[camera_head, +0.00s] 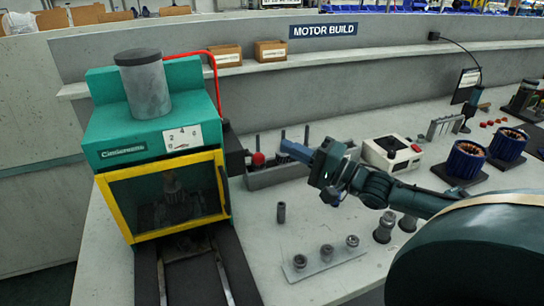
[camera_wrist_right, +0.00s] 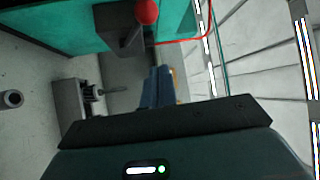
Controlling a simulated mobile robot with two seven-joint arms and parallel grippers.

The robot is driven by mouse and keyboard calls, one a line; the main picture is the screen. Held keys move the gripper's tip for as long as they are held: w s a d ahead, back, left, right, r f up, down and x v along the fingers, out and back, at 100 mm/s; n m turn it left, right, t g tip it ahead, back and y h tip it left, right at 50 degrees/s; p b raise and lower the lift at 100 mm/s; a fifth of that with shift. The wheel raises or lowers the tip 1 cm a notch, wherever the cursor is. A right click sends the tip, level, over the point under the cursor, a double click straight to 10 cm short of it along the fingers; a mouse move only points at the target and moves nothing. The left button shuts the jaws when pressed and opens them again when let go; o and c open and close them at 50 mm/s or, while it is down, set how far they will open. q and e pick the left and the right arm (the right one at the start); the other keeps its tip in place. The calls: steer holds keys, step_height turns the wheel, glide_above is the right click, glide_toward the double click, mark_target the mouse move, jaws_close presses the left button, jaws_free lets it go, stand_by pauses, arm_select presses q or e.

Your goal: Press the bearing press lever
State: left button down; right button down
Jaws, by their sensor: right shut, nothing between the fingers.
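The bearing press (camera_head: 160,150) is a teal machine with a grey cylinder on top and a yellow-framed window. Its lever shows as a red ball knob (camera_head: 257,159) beside a dark block on the press's right side. My left gripper is not in view.
A grey bin (camera_head: 277,175) with upright rods stands behind and below my right gripper. A plate with several metal parts (camera_head: 325,259) lies in front. A white box with a red button (camera_head: 392,153) and blue motor stators (camera_head: 465,160) are to the right. A red cable (camera_head: 213,68) runs behind the press.

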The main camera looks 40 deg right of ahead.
steer(key=a, duration=0.2)
steer(key=w+a, duration=0.1)
steer(key=a, duration=0.1)
steer(key=shift+w+a+p, duration=0.1)
steer(key=shift+a+p, duration=0.25)
stand_by(0.3)
steer(key=shift+f+n+b, duration=0.3)
steer(key=shift+b, duration=0.2)
steer(key=shift+f+y, duration=0.1)
steer(key=shift+y, duration=0.2)
steer(key=shift+s+f+b, duration=0.1)
steer(key=shift+s+b, duration=0.1)
steer(key=shift+b, duration=0.1)
